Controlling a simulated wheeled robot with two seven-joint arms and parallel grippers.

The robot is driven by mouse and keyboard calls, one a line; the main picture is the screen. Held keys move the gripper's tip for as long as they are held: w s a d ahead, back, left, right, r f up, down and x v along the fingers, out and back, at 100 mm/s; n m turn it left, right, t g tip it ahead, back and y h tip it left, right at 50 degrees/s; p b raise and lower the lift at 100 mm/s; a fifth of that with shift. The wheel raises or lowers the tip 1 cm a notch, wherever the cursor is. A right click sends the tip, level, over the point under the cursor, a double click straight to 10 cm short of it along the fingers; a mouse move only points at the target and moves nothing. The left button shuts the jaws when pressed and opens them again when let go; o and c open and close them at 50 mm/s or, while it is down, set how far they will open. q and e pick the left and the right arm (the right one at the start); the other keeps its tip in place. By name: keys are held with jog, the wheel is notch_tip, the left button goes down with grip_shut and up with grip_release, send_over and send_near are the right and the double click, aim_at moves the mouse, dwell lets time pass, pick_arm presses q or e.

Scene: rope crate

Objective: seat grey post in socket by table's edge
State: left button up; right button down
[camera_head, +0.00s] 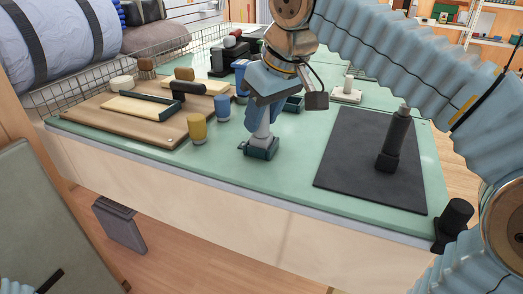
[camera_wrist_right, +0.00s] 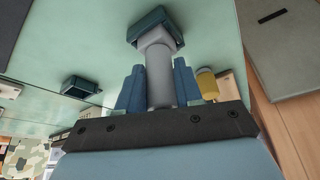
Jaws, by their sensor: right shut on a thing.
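The grey post (camera_head: 262,131) stands roughly upright at the dark teal socket (camera_head: 262,152) near the table's front edge. My right gripper (camera_head: 262,110) is above the socket, shut on the post. In the right wrist view the post (camera_wrist_right: 159,80) lies between the blue fingers of the gripper (camera_wrist_right: 158,68). Its wider far end meets the opening of the socket (camera_wrist_right: 148,20). How deep the end sits inside is hidden by the socket's walls. My left gripper does not show.
A second dark teal socket (camera_head: 293,104) stands behind. Yellow (camera_head: 197,130) and blue (camera_head: 222,108) cylinders stand to the left, beside a wooden board (camera_head: 140,124) with tools. A black mat (camera_head: 350,175) bearing a dark upright tool (camera_head: 395,138) lies right. The table front between is clear.

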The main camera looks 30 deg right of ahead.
jog(key=shift+f, duration=0.2)
jog(key=c, duration=0.7)
grip_release()
jog(key=shift+o, duration=0.2)
